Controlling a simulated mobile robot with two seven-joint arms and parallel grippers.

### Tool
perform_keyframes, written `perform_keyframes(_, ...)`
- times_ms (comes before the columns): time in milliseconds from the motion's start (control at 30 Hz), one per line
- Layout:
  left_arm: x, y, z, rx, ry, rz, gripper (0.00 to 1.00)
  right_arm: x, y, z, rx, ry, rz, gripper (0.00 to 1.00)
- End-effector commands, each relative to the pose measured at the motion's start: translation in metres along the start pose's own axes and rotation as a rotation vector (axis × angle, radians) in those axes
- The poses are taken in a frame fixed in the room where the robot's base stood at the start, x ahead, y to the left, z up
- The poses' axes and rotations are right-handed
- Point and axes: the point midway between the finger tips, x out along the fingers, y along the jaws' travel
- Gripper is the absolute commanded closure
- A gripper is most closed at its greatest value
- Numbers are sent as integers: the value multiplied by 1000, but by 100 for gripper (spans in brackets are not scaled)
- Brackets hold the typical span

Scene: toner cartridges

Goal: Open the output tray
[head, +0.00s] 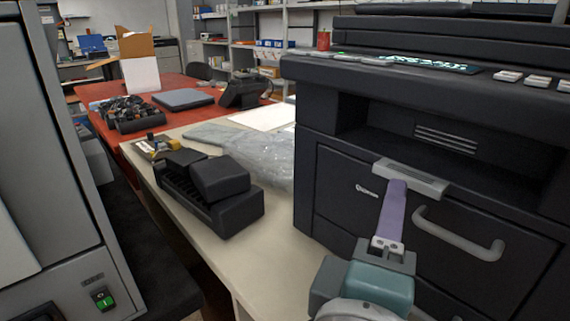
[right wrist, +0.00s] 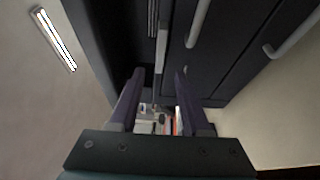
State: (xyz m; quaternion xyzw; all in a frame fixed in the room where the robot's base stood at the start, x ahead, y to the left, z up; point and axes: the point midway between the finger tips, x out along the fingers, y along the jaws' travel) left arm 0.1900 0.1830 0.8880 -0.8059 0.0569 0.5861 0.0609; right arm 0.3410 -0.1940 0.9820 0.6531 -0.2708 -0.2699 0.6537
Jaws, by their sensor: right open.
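The black printer (head: 330,180) stands at the right on the light table. A light grey lip (head: 425,184) sticks out of its front below the dark recess (head: 450,150); it looks like the output tray's edge. In the right wrist view the grey lip (right wrist: 161,50) shows as a narrow strip ahead of my fingers. My right gripper (head: 397,188) has purple fingers, and its tips overlap the lip in the head view. The right wrist view shows the two fingers (right wrist: 157,72) apart with nothing held between them. Contact with the lip cannot be told. My left gripper is out of view.
A curved grey drawer handle (head: 460,236) sits close below and right of my right gripper. A black cartridge unit (head: 210,190) and a clear plastic bag (head: 250,150) lie left of the printer. A grey machine (head: 50,170) stands at the far left.

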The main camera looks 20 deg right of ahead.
Motion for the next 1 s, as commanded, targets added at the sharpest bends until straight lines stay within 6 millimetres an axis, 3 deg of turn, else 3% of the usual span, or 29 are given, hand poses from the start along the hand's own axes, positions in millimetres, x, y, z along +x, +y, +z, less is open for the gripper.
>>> perform_keyframes(200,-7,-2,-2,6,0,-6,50,44,2,0,-1,-1,3,52)
perform_keyframes(333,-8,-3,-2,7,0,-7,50,62,1,0,-2,-1,1,52)
perform_keyframes(500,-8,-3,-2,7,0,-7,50,73,0,1,0,-2,-2,52)
perform_keyframes(733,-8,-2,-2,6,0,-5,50,74,-1,1,0,-1,-3,52)
perform_keyframes(1000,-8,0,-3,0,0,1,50,73,-1,1,0,-1,-3,81)
